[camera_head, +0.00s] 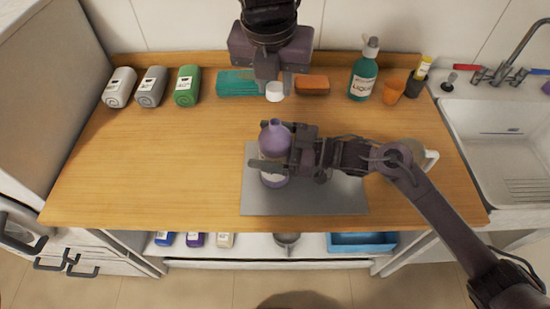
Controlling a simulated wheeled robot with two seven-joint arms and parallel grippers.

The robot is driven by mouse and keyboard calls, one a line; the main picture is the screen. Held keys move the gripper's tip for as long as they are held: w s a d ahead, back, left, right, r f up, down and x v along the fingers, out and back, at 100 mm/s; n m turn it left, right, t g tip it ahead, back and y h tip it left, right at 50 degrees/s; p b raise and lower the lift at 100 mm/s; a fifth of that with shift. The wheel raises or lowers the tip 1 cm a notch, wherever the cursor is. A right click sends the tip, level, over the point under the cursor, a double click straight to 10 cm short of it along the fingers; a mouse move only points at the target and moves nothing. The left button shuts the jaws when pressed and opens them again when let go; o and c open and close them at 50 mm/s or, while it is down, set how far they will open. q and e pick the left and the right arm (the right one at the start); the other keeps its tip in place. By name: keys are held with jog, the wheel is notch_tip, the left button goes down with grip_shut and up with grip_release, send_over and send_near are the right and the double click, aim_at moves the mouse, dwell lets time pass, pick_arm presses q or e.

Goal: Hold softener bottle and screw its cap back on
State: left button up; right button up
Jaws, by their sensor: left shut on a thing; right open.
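The softener bottle (273,140) is purple with a pale label and stands upright on the grey mat (330,200). Its narrow neck (275,123) is bare at the top. My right gripper (276,152) reaches in from the right at the bottle's upper body, with its open fingers around or beside it; contact cannot be told. My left gripper (274,84) comes down at the top centre and is shut on the white cap (275,92), behind the bottle near the back of the counter.
A teal cloth (236,83) and an orange sponge (313,84) flank the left gripper. A green liquid bottle (363,80) and an orange cup (394,90) stand back right. Several rolled towels (187,86) lie back left. A white mug (429,158) is partly hidden. The left counter is clear.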

jog(key=c, duration=1.5)
pick_arm(q)
send_over(276, 121)
jog(key=shift+s+a+f, duration=0.1)
jog(key=shift+s+f, duration=0.05)
jog(key=shift+f, duration=1.1)
jog(key=shift+s+f, duration=0.15)
jog(key=shift+f, duration=1.05)
jog(key=shift+f, duration=0.15)
jog(key=shift+f, duration=0.75)
jog(key=shift+f, duration=0.6)
